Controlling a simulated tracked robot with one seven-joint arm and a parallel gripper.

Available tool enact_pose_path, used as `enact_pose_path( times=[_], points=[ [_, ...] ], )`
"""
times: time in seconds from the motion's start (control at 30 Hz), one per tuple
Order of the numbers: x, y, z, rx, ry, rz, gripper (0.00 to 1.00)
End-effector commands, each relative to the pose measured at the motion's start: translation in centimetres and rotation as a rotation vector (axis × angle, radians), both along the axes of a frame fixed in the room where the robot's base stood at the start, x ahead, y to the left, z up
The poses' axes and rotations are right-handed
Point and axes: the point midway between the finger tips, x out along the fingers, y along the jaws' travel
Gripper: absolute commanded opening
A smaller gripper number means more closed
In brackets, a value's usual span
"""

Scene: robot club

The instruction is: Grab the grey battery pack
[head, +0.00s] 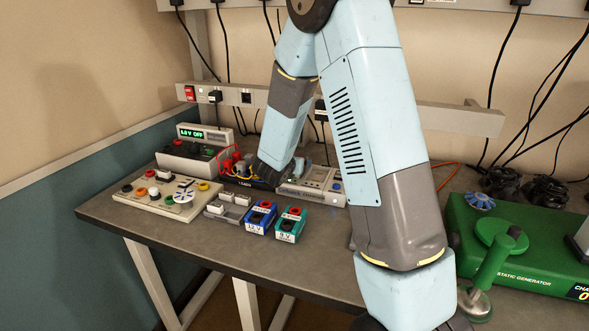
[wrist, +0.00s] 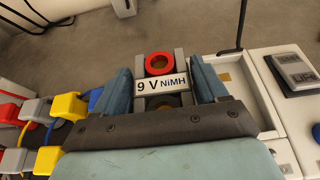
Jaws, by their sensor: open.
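The grey battery pack (wrist: 162,84) shows in the wrist view, with a red ring on top and a white label reading "9 V NiMH". My gripper (wrist: 161,75) is open, with one blue finger on each side of the pack. I cannot tell whether the fingers touch it. In the head view my gripper (head: 273,174) reaches down at the back of the bench, and I cannot clearly make out the grey pack there.
A blue pack (head: 261,218) and a teal pack (head: 290,225) stand near the bench's front edge. A control panel (head: 168,195) is at left, a power supply (head: 190,158) behind it. A green static generator (head: 520,250) stands at right. Yellow and red plugs (wrist: 70,105) lie close beside my gripper.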

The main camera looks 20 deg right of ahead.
Motion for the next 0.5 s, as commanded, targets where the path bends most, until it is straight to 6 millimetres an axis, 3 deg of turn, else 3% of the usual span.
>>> enact_pose_path(
  times=[0.3,0.5],
  points=[
    [0.61,-0.43,-0.28,-0.001,-0.001,0.000,0.71],
    [0.59,-0.40,-0.27,-0.001,-0.001,0.000,0.52]
  ],
)
